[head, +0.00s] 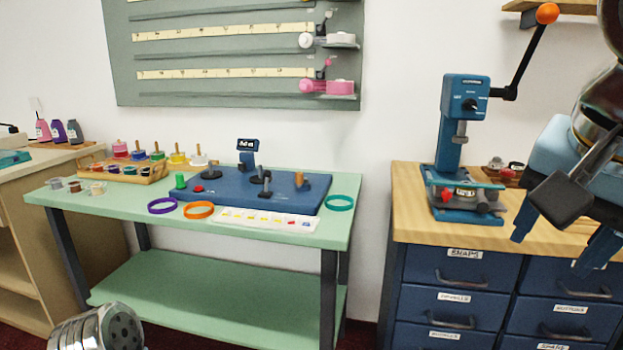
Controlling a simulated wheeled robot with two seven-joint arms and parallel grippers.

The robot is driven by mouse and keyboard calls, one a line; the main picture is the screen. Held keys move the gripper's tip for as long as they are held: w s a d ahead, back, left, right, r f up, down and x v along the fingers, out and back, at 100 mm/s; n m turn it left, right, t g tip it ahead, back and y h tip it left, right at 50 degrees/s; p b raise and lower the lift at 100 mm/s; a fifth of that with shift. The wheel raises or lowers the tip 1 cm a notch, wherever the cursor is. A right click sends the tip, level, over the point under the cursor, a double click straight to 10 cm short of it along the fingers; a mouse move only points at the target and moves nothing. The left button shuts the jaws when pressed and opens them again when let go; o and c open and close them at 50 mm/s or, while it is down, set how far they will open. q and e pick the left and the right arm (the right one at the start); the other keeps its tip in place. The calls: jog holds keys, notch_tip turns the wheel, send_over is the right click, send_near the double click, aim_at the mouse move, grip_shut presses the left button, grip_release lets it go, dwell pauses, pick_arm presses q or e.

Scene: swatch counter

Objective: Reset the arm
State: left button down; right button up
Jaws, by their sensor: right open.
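A blue bench press (457,150) stands on the wooden top of the drawer cabinet at right. Its black lever arm (527,61) slants up to the right and ends in an orange ball knob (547,13), high above the press. My right gripper (556,243) is at the right edge, pointing down, open, with nothing visible between its fingers. It is below and to the right of the knob, apart from the lever and nearer to me. My left gripper is out of view; only a metal link of mine shows at the bottom left.
A green table (270,232) holds a blue board (235,189), purple (162,206), orange (199,210) and teal rings (339,203), and a wooden spool rack (125,173). A blue drawer cabinet (447,290) stands right. A small shelf (545,4) is above the lever.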

jog(key=w+a+f+n+g+y, duration=0.1)
jog(key=w+a+f+n, duration=0.15)
jog(key=w+f, duration=0.55)
jog(key=w+a+f+n+y, duration=0.1)
jog(key=w+a+f+n, duration=0.1)
jog(key=w+a+f, duration=0.4)
jog(key=w+a+f+n+g+y, duration=0.1)
jog(key=w+f, duration=0.3)
jog(key=f, duration=0.6)
jog(key=w+a+f+n+g+y, duration=0.1)
jog(key=w+a+f+n, duration=0.15)
jog(key=f, duration=0.75)
jog(key=s+a+f+g+y, duration=0.1)
jog(key=s+f, duration=0.1)
jog(key=f, duration=0.9)
jog(key=s+a+f+y, duration=0.1)
jog(key=s+f, duration=0.1)
jog(key=f, duration=0.8)
jog(key=s+d+f, duration=0.1)
jog(key=s+f, duration=1.3)
jog(key=f, duration=0.1)
jog(key=shift+d, duration=0.3)
